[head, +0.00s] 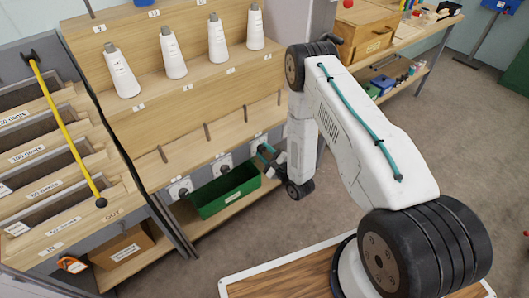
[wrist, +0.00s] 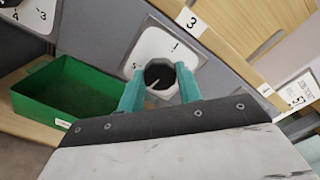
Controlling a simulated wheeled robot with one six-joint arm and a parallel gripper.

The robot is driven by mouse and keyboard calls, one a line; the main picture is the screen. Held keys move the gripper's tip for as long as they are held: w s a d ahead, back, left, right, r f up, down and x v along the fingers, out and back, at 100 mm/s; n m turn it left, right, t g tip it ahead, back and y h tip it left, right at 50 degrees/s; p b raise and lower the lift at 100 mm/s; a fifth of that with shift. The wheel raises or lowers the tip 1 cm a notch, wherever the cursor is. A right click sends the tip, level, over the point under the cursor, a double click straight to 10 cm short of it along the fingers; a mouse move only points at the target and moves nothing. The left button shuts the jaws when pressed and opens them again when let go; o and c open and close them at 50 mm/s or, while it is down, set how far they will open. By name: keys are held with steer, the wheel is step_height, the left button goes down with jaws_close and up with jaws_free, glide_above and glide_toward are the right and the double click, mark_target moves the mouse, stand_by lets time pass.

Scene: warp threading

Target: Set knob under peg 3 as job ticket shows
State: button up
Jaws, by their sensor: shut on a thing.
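The knob under peg 3 (wrist: 160,76) is dark and round with a pale pointer line, in the wrist view. It sits on a white dial plate (wrist: 158,45) below the label 3 (wrist: 192,22). A 1 shows at the plate's top; the other numerals are partly hidden or unclear. My gripper (wrist: 160,88) is shut on the knob, one teal finger at each side. The pointer line looks slanted. In the head view my gripper (head: 268,153) is at the rightmost dial of the rack. A white card (wrist: 298,90) at the wrist view's right edge may be the ticket; I cannot read it surely.
A green bin (head: 226,190) stands on the shelf under the dials; it is at left in the wrist view (wrist: 72,95). Another dial plate (wrist: 36,14) is at the upper left. White cones (head: 170,52) stand on the rack above. Grey floor lies right of the rack.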

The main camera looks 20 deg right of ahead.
steer(key=m, duration=0.4)
steer(key=shift+s+f+m, duration=0.1)
steer(key=shift+s+m, duration=0.05)
steer(key=shift+m, duration=2.05)
steer(key=o, duration=1)
steer(key=shift+v, duration=3.9)
